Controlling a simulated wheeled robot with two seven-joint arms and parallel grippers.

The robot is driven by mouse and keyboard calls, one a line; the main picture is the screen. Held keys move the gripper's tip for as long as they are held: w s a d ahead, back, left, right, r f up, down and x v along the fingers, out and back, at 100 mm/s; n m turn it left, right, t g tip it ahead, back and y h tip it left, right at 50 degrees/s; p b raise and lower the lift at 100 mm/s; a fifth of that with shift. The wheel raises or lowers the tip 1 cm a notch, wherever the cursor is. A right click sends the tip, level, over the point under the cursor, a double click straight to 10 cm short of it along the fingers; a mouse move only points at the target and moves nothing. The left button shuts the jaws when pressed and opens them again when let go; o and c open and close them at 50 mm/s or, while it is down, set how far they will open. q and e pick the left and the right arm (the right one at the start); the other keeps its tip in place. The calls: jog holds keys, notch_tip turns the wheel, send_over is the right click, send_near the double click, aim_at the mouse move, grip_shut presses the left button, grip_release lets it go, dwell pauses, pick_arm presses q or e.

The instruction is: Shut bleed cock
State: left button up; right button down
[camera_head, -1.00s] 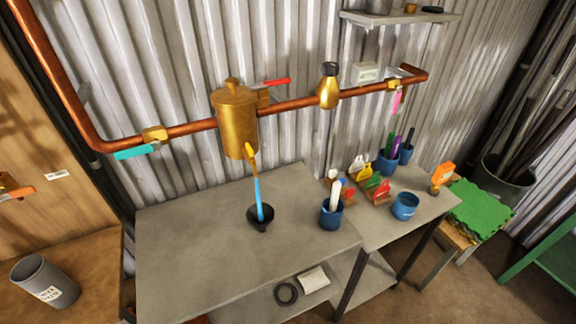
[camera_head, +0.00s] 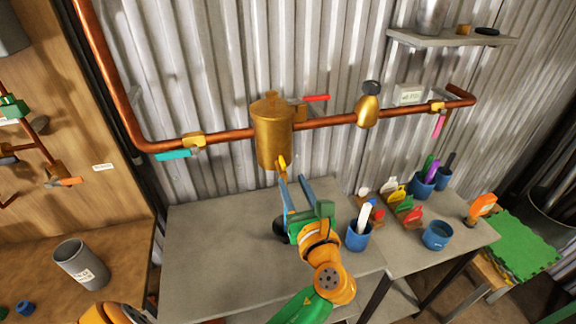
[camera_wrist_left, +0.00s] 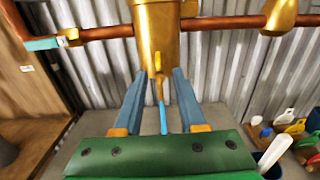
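The brass vessel (camera_head: 272,135) hangs on the copper pipe. A small yellow-gold bleed cock (camera_head: 282,165) sits at its bottom. In the left wrist view the cock (camera_wrist_left: 158,62) points down, with a thin blue stream (camera_wrist_left: 163,118) below it. My left gripper (camera_head: 292,182) is open just below and in front of the cock. In the wrist view its two blue-grey fingers stand on either side of the cock's line, with no visible grip on it. My right gripper is not in view.
The copper pipe (camera_head: 220,136) carries a teal lever (camera_head: 173,155), a red lever (camera_head: 316,98) and a pink lever (camera_head: 438,125). Blue cups and coloured tags stand on the bench (camera_head: 205,260) to the right. A grey can (camera_head: 80,264) stands at left.

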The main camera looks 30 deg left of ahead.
aim_at(285, 168)
pick_arm(q)
jog(key=p+x, duration=0.1)
jog(key=x, duration=0.5)
jog(key=shift+a+r+p, duration=0.2)
jog(key=shift+p, duration=0.2)
jog(key=shift+w+a+f, duration=0.15)
jog(key=shift+w+a, duration=0.1)
jog(key=shift+a, duration=0.05)
jog(key=shift+d, duration=0.1)
jog(key=shift+c, duration=0.4)
jog(key=shift+s, duration=0.1)
grip_shut()
